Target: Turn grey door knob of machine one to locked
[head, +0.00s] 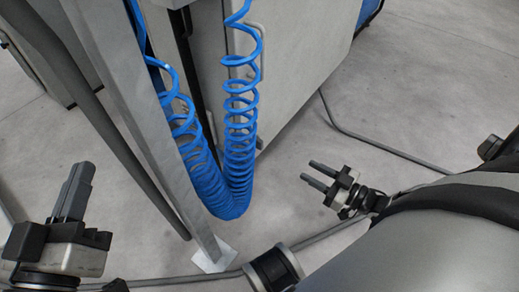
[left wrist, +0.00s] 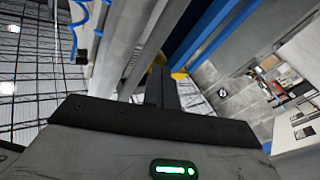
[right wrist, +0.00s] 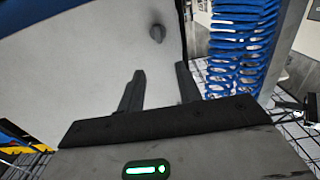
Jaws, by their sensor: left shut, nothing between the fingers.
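A small dark grey knob (right wrist: 157,33) is on a pale grey door panel (right wrist: 95,70) in the right wrist view. It lies ahead of my right gripper's fingertips and is not touched. I cannot tell its turn position at this size. My right gripper (head: 309,171) is open and empty, with its two fingers apart; it also shows in the right wrist view (right wrist: 160,82). My left gripper (head: 80,178) is shut and empty at the far left. In the left wrist view its fingers (left wrist: 161,82) are together.
A blue coiled hose (head: 240,130) hangs beside a grey metal post (head: 140,120) between my grippers. A pale grey cabinet (head: 300,60) stands behind it. Grey cables run along the floor (head: 420,80). The floor between the cabinet and my right gripper is open.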

